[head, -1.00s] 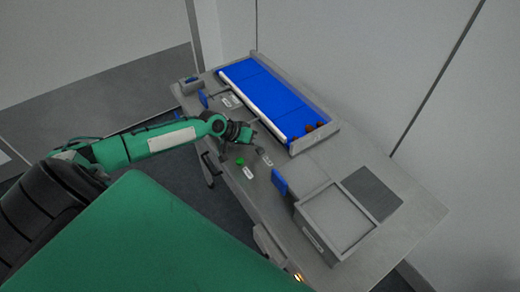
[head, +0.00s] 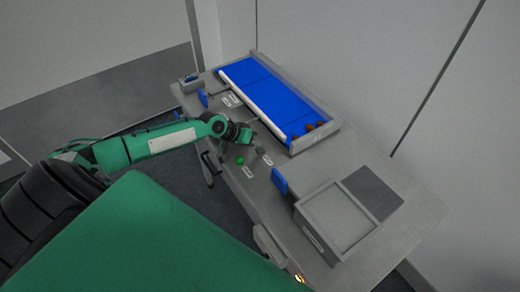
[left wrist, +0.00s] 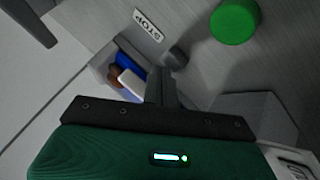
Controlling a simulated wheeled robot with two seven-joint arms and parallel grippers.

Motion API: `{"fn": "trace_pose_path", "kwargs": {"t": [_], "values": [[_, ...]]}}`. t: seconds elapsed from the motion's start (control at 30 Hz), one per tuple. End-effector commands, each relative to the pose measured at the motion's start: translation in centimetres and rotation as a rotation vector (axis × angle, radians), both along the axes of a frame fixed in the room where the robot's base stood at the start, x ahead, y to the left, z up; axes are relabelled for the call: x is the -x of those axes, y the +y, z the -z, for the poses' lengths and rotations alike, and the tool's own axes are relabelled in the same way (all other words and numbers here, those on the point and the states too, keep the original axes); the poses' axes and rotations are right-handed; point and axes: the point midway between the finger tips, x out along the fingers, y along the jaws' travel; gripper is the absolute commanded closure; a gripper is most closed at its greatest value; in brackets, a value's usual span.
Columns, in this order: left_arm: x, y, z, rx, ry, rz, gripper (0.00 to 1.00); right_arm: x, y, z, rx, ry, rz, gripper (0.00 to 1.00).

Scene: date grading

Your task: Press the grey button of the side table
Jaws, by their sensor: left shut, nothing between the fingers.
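The grey button (left wrist: 176,57) shows in the left wrist view as a short dark-grey round knob beside the STOP label (left wrist: 148,25). My left gripper (left wrist: 161,82) is shut and empty, with its fingertips right by this button; I cannot tell whether they touch it. In the head view my left gripper (head: 255,143) is low over the side table (head: 405,215), by the STOP label (head: 267,159), and hides much of the button there. A green button (left wrist: 234,21) stands beside the grey one, also visible in the head view (head: 239,160). My right gripper is out of view.
A blue conveyor belt (head: 265,95) carries orange-brown dates (head: 311,126) at its near right end. A blue flap (head: 279,180) and an open grey box (head: 334,218) are right of the buttons. A dark flat pad (head: 372,192) lies behind the box.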

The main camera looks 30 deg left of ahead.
Motion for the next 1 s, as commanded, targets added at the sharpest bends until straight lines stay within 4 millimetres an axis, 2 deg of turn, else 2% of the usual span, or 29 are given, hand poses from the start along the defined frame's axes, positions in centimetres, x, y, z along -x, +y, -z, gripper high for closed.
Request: {"fn": "trace_pose_path", "kwargs": {"t": [1.0], "values": [[0.02,-0.03,0.92,0.000,0.001,0.001,1.00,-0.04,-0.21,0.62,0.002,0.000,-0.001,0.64]]}}
